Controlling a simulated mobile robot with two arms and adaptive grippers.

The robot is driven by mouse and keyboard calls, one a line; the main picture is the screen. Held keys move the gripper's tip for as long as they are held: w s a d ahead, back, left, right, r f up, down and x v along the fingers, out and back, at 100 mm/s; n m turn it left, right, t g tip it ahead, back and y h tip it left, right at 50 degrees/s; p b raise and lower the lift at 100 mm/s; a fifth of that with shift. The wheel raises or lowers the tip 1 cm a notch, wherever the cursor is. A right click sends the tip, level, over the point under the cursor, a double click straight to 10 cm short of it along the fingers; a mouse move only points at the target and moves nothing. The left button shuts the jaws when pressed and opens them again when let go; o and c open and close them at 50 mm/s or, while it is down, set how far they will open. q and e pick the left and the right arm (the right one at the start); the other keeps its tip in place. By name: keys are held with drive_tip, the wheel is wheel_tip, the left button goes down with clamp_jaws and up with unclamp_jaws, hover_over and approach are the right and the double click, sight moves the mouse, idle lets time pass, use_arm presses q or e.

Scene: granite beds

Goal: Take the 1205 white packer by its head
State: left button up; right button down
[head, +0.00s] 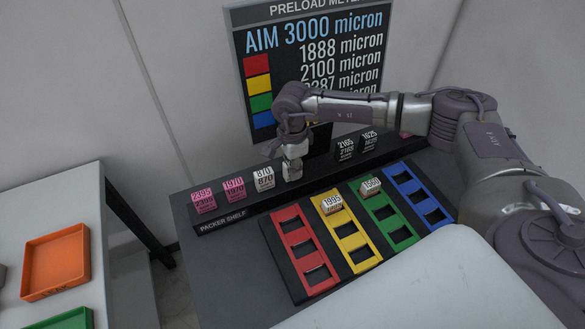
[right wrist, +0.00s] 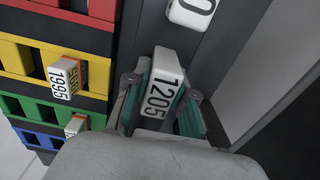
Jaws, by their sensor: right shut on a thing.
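The 1205 white packer (right wrist: 162,85) is a white block with a black number, between the two teal-padded fingers of my right gripper (right wrist: 160,104) in the right wrist view. In the head view the white packer (head: 292,170) is at the packer shelf (head: 222,226), just right of the 870 packer (head: 264,178). My right gripper (head: 294,147) comes down from above and is shut on its upper part. The packer looks upright, its foot at about the shelf's level; I cannot tell whether it touches. My left gripper is not in view.
Pink packers 2395 (head: 203,200) and 1970 (head: 234,189) stand left on the shelf, black packers 2165 (head: 346,149) and 1625 (head: 370,141) right. Red (head: 289,213), yellow, green and blue slotted beds lie in front; yellow and green each bear one packer. A meter board (head: 238,60) stands behind.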

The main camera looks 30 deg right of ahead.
drive_tip(key=shift+r, duration=0.1)
drive_tip(key=shift+r+b, duration=0.45)
drive_tip(key=shift+r, duration=0.15)
drive_tip(key=r, duration=0.1)
drive_tip(key=b, duration=0.1)
drive_tip(key=r, duration=0.1)
drive_tip(key=shift+d+r+b, duration=0.25)
drive_tip(key=shift+r+b, duration=0.05)
drive_tip(key=shift+r, duration=0.05)
drive_tip(key=s+d+r+b, duration=0.3)
drive_tip(key=d+r, duration=0.4)
drive_tip(key=d, duration=0.3)
drive_tip(key=shift+s+d, duration=0.25)
drive_tip(key=shift+s, duration=0.35)
